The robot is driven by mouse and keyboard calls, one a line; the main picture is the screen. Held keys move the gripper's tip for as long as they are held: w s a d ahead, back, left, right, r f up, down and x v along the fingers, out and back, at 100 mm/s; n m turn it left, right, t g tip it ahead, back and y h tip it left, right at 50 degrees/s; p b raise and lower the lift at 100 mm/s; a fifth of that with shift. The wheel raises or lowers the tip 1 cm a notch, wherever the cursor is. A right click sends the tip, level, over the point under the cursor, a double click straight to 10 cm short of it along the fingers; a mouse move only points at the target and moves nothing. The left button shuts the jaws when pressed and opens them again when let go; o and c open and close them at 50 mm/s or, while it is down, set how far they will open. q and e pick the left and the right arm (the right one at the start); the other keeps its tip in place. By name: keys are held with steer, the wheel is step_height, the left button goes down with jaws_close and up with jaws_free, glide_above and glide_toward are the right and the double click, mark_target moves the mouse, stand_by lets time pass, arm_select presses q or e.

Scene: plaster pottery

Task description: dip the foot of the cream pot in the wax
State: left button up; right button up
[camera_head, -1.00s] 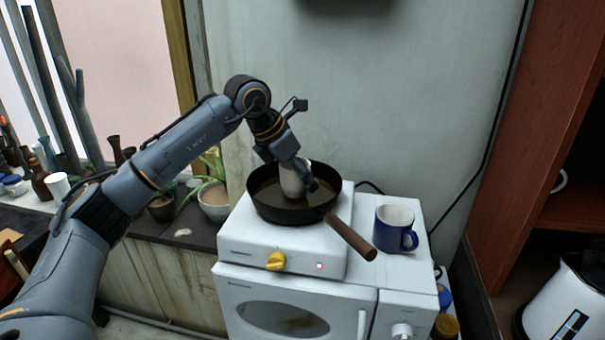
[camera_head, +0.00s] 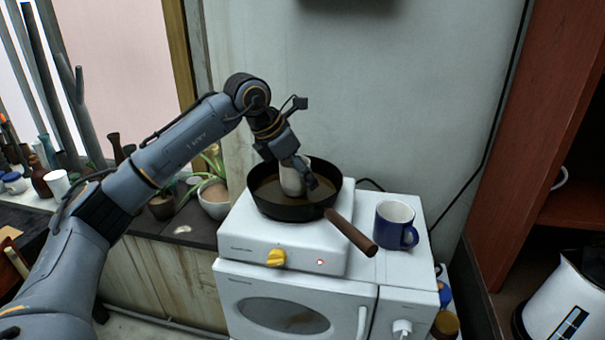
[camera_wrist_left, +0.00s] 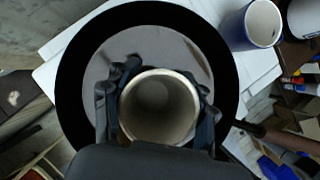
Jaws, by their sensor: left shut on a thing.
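The cream pot (camera_head: 290,181) is upright inside the black pan (camera_head: 322,206), with its lower end at the brown wax (camera_head: 268,193). I cannot tell how deep its foot sits, as the pan wall and gripper hide it. My left gripper (camera_head: 299,178) is shut on the pot, one finger on either side. The left wrist view looks down into the pot's open mouth (camera_wrist_left: 159,108) between the fingers, with the pan's dark rim (camera_wrist_left: 75,73) around it. My right gripper is not in view.
The pan stands on a white hotplate (camera_head: 247,240) with a yellow knob (camera_head: 276,258), on top of a white microwave (camera_head: 260,287). The pan's wooden handle (camera_head: 350,233) points front right, near a blue mug (camera_head: 393,228). Potted plants (camera_head: 215,198) stand left.

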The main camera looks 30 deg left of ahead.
arm_select(q)
steer(key=shift+f, duration=0.2)
steer(key=shift+f, duration=0.1)
stand_by(0.7)
steer(key=shift+s+f, duration=0.1)
steer(key=shift+f, duration=0.05)
stand_by(1.4)
steer(key=shift+r+p, duration=0.55)
steer(key=shift+r, duration=0.65)
stand_by(0.5)
step_height(320, 180, up, 9)
steer(key=p, duration=0.6)
steer(key=shift+f, duration=0.2)
